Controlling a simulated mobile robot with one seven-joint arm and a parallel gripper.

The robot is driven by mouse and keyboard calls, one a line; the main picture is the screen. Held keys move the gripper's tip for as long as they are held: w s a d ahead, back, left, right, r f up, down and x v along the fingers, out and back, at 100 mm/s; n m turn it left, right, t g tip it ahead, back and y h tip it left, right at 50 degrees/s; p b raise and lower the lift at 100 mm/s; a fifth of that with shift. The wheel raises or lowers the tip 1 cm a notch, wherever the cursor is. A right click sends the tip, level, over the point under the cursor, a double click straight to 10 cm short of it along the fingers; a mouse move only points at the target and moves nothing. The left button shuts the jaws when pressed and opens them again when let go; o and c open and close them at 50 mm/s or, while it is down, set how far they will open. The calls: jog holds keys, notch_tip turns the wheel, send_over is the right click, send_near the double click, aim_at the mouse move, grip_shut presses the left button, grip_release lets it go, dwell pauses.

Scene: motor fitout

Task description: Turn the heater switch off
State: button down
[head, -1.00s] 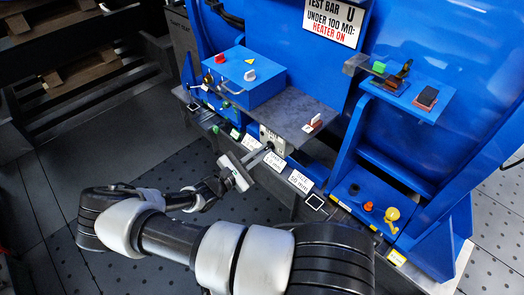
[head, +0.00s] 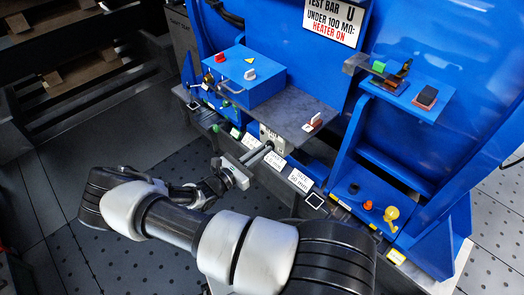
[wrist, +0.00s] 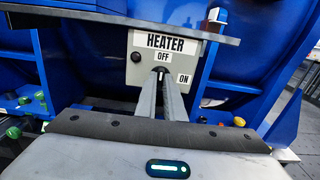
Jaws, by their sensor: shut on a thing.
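The heater switch panel (wrist: 140,62) is a grey plate labelled HEATER, with OFF above the knob and ON to its lower right. It also shows in the head view (head: 266,134), under the dark shelf. My gripper (wrist: 161,76) reaches straight to the panel and is shut on the dark switch knob (wrist: 160,70), just below the OFF label. In the head view my gripper (head: 268,148) meets the panel from the lower left. The fingertips hide most of the knob, so its exact pointing direction is hard to tell.
A dark shelf (head: 296,112) overhangs the panel, with a red-and-white switch (head: 313,121) on it. A blue box (head: 245,76) stands left. White label cards (head: 300,180) line the front rail. A sign (head: 332,22) above reads HEATER ON.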

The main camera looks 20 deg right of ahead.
dwell(0.3)
jog(key=c, duration=1.9)
grip_release()
jog(key=shift+o, duration=0.2)
jog(key=shift+a, duration=0.1)
jog(key=v, duration=1.7)
jog(key=shift+a, duration=0.15)
jog(key=s+d+r+m+y, duration=0.1)
jog(key=s+r+m+y, duration=0.55)
jog(key=r, duration=0.65)
jog(key=s+d+r+m+y, duration=0.1)
jog(key=s+r+m+y, duration=0.4)
jog(key=r+m, duration=0.5)
jog(key=s+d+r+m+y, duration=0.1)
jog(key=s+r+m+y, duration=0.45)
jog(key=r, duration=0.95)
notch_tip(320, 180, up, 16)
jog(key=p, duration=1.6)
jog(key=shift+w+g+p, duration=0.15)
jog(key=shift+g+p, duration=0.15)
jog(key=shift+p, duration=0.05)
